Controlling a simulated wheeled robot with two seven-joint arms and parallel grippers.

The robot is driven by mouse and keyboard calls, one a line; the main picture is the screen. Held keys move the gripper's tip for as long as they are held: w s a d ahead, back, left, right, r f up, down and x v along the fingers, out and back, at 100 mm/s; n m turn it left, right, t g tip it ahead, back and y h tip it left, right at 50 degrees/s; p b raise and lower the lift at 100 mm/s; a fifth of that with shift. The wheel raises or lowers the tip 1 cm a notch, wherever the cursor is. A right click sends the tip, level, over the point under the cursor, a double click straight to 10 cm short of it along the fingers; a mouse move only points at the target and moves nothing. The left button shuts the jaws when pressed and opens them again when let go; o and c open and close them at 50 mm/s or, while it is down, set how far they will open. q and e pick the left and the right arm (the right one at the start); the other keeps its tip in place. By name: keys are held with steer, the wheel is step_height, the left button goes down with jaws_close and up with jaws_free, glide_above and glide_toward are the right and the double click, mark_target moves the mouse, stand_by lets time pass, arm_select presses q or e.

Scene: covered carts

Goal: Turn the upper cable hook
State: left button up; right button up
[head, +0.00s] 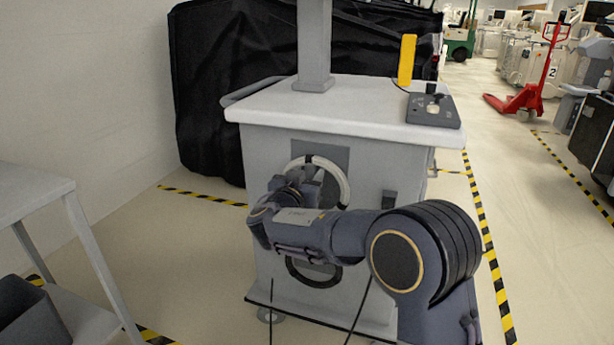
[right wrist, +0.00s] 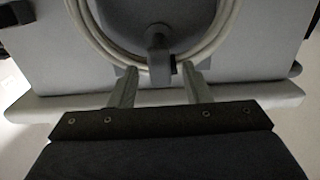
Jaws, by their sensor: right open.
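The upper cable hook (right wrist: 159,50) is a dark grey piece with a round hub and a straight arm. In the right wrist view its arm points down the picture, across the coiled pale cable (right wrist: 94,38). My right gripper (right wrist: 160,68) is open, with one finger on each side of the hook arm's end; I cannot tell whether either finger touches it. In the head view the right gripper (head: 306,176) is at the cart's front, before the pale cable coil (head: 337,173), and my arm hides most of the hook. My left gripper is out of view.
The grey cart (head: 270,150) has a white top (head: 350,103) with a column, a yellow handle (head: 407,60) and a control box (head: 433,110). A dark cable loop (head: 312,279) hangs lower on its front. A grey shelf table (head: 30,200) stands at the left, with clear floor between.

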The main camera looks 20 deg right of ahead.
jaws_close()
stand_by(0.3)
steer(key=shift+f, duration=0.1)
